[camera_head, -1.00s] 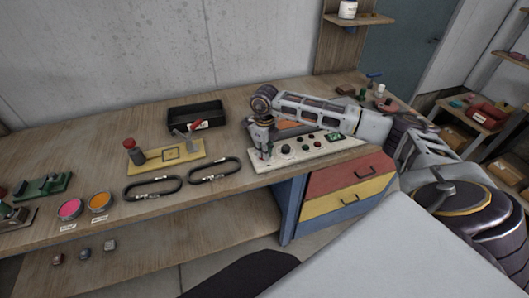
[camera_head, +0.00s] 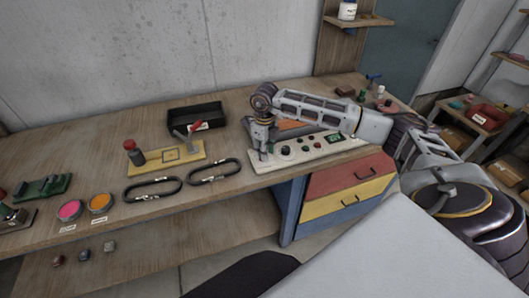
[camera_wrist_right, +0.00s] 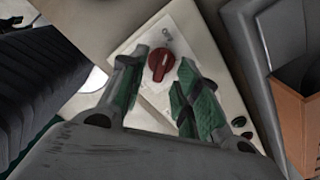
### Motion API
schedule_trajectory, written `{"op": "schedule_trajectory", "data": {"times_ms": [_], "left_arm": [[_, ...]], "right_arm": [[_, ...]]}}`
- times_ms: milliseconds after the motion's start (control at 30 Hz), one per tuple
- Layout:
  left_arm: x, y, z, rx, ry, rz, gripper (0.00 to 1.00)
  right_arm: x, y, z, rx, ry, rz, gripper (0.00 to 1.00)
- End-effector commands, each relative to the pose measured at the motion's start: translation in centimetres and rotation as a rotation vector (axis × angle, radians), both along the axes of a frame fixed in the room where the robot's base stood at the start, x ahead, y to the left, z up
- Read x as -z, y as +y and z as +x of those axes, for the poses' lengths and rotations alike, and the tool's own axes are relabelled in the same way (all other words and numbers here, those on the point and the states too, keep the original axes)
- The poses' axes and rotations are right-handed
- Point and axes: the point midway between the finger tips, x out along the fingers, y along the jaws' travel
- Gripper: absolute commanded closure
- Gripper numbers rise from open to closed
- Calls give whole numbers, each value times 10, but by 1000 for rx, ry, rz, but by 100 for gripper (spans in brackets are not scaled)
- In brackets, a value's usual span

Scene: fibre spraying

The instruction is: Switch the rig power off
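A pale control panel (camera_head: 345,147) lies near the front edge of the bench, with several buttons and a small green display. My right gripper (camera_head: 263,153) points down over the panel's left end. In the right wrist view a red rotary knob (camera_wrist_right: 161,62) sits on the pale panel face, with small lettering beside it that I cannot read surely. The green-padded fingers of my right gripper (camera_wrist_right: 157,82) are apart, on either side of the knob's near end. I cannot tell whether they touch it. My left gripper is not in view.
A black tray (camera_head: 195,116), a yellow plate (camera_head: 165,157) with a red-topped post, and two black oval rings (camera_head: 152,189) lie left of the panel. Pink and orange pots (camera_head: 100,202) stand farther left. Drawers (camera_head: 345,200) are below the panel.

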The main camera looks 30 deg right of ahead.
Motion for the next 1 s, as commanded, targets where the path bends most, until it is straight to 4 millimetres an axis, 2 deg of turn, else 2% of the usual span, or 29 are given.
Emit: {"op": "schedule_trajectory", "data": {"times_ms": [600, 800, 1000], "left_arm": [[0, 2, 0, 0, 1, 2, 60], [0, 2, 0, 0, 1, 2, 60], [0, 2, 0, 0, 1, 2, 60]], "right_arm": [[-85, 0, 1, -1, -3, 0, 68], [-103, 0, 0, -1, -1, -1, 68], [-109, 0, 0, -1, 0, 0, 68]]}}
